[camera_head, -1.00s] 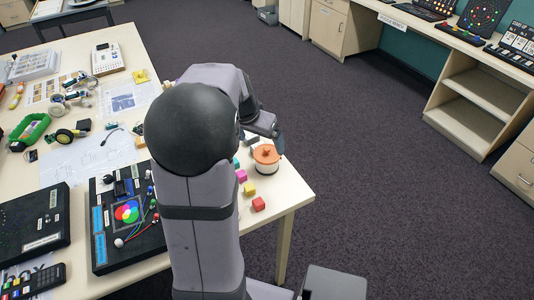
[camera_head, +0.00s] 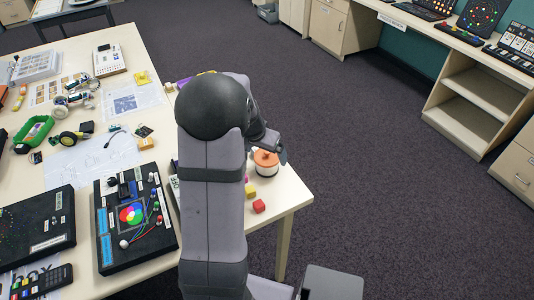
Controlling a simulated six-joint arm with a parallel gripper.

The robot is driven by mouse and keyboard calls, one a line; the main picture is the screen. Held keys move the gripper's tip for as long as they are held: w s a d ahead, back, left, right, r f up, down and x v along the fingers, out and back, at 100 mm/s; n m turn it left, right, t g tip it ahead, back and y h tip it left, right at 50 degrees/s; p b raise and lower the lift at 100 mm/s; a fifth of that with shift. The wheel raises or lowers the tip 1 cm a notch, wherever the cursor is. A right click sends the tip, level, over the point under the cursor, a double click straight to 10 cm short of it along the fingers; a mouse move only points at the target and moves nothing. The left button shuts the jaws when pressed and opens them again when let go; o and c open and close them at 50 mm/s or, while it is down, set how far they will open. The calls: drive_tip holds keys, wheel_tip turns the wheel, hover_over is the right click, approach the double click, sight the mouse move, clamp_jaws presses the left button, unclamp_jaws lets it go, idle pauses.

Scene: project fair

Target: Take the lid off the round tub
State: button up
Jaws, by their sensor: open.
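The round tub (camera_head: 266,171) is white and stands upright near the right edge of the table. Its orange lid (camera_head: 264,157) sits on top, with a small raised knob. My gripper (camera_head: 279,154) is at the lid's upper right side, very close to it. It is open, and one dark finger shows to the right of the lid. The other finger and part of the lid's far side are hidden by my arm. I cannot tell whether a finger touches the lid.
The table (camera_head: 285,200) ends just right of the tub, above dark carpet.

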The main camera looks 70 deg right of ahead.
drive_tip(key=shift+d+f, duration=0.1)
drive_tip(key=shift+f, duration=0.1)
drive_tip(key=shift+c, duration=0.6)
drive_tip(key=c, duration=1)
drive_tip(key=shift+r, duration=0.1)
